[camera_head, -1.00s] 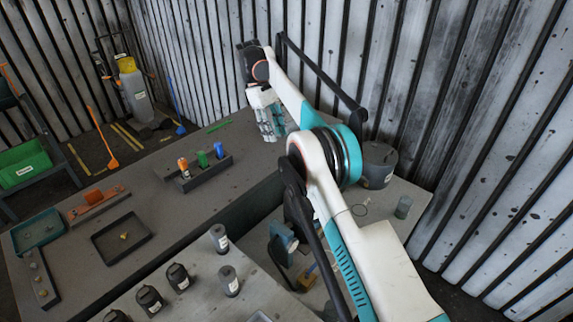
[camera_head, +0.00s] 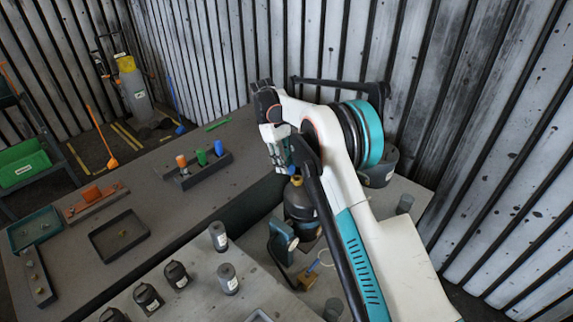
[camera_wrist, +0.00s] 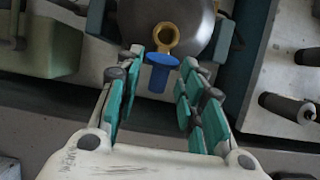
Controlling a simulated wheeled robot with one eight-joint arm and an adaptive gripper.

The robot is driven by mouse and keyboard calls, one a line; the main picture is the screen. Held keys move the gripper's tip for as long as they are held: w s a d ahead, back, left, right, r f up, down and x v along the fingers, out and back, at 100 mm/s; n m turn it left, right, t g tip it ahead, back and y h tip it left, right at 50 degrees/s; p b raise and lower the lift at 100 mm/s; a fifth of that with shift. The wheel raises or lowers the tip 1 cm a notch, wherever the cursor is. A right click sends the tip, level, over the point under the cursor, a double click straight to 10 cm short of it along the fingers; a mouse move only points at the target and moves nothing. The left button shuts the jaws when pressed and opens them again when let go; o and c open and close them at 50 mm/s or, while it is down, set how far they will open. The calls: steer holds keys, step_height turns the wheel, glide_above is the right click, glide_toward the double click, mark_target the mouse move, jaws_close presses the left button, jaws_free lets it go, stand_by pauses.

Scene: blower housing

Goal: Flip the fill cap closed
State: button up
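The fill cap (camera_wrist: 160,72) is blue and flat-topped with a short stem, beside a yellow ring-shaped filler neck (camera_wrist: 165,32) in the wrist view. The cap appears swung away from the ring, whose opening shows uncovered. Both sit at the edge of a rounded grey housing (camera_wrist: 193,20). In the head view a small yellow part (camera_head: 297,181) shows on top of the dark housing (camera_head: 299,204), partly behind my arm. My gripper (camera_wrist: 162,62) is open, its teal-padded fingers on either side of the cap in the picture. Contact with the cap cannot be told.
A blue-grey tool-like object (camera_head: 283,240) stands beside the housing. A rack with orange, green and blue pieces (camera_head: 203,174) and a dark tray (camera_head: 121,236) lie on the left bench. Several dark cylinders stand at the front. A corrugated wall rises behind.

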mark_target(292, 172)
steer(key=shift+s+d+f, duration=0.1)
steer(key=shift+f, duration=0.2)
steer(key=c, duration=0.7)
steer(key=shift+d+r, duration=0.1)
steer(key=shift+s+d+r+t+y+b, duration=0.15)
steer(key=shift+s+d+t+y+b, duration=0.05)
steer(key=shift+t+y, duration=0.3)
steer(key=shift+s+d+r+t+y+b, duration=0.1)
steer(key=shift+s+d+t+y+b, duration=0.1)
steer(key=shift+t+y, duration=0.3)
steer(key=shift+s+d+r+t+y+b, duration=0.1)
steer(key=shift+s+d+t+y+b, duration=0.25)
steer(key=shift+t+y, duration=0.25)
steer(key=shift+s+d+t+y+b, duration=0.1)
steer(key=shift+s+t+y+b, duration=0.1)
steer(key=shift+t+y+b, duration=0.3)
steer(key=t+y+b, duration=0.1)
steer(key=s+d+t+y+b, duration=0.1)
steer(key=shift+t+y, duration=0.4)
steer(key=shift+s+d+f+t+y+b, duration=0.2)
steer(key=shift+s+d+t+y+b, duration=0.1)
steer(key=shift+t+y+b, duration=0.6)
steer(key=shift+s+d+f+t+y+b, duration=0.15)
steer(key=shift+s+d+t+y+b, duration=0.15)
steer(key=shift+t+y+b, duration=0.55)
steer(key=shift+b, duration=0.3)
